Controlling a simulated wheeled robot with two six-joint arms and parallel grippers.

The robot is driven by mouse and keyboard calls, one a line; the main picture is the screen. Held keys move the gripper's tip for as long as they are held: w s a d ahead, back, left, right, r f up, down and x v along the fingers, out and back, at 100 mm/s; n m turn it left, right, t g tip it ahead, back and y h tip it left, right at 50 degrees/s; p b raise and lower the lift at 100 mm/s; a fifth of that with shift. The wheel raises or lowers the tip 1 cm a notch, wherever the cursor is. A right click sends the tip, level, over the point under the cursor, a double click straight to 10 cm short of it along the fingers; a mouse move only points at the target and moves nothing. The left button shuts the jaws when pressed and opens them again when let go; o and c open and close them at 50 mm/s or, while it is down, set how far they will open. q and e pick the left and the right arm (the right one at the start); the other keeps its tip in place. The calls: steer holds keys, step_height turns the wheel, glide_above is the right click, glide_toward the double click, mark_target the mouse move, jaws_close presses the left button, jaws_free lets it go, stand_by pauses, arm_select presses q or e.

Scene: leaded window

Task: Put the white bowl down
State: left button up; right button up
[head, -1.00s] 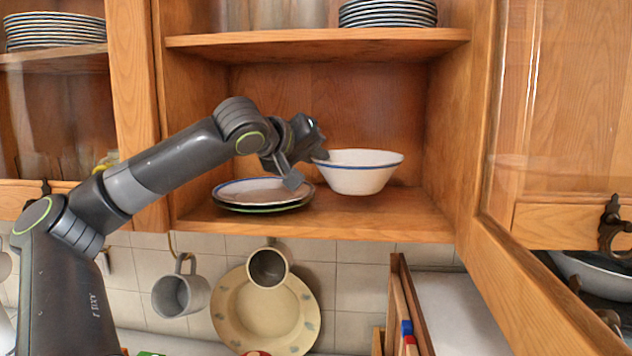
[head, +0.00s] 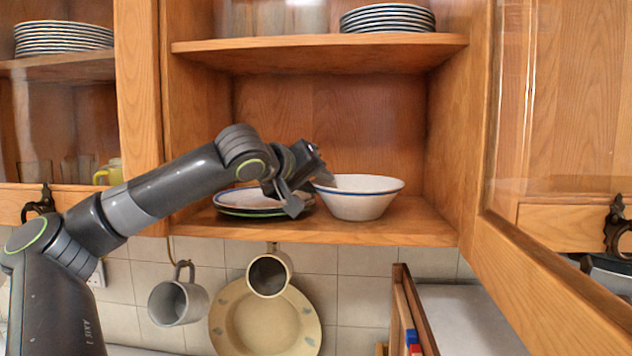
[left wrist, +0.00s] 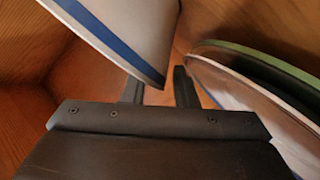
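The white bowl (head: 362,204) with a blue rim is upright in the middle of the cabinet's lower shelf (head: 420,222). Its base looks level with the shelf and I see no gap under it. My left gripper (head: 307,192) is at the bowl's left rim, fingers spread. In the left wrist view the bowl's rim (left wrist: 115,45) reaches between the two fingers (left wrist: 160,88), and wood shows between the rim and the right finger. The bowl hides part of the left finger. My right gripper is not in view.
Stacked plates (head: 250,203) lie left of the bowl, close under my gripper; their edges (left wrist: 270,75) show in the left wrist view. The upper shelf (head: 320,50) holds a plate stack (head: 388,18). An open cabinet door (head: 560,130) stands at right. Mugs (head: 178,302) hang below.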

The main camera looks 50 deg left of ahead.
arm_select(q)
steer(key=shift+r, duration=0.15)
steer(key=b+v, duration=0.5)
steer(key=shift+s, duration=0.1)
steer(key=b+v, duration=0.2)
steer(key=v, duration=0.5)
steer(key=shift+b, duration=0.35)
steer(key=shift+d, duration=0.1)
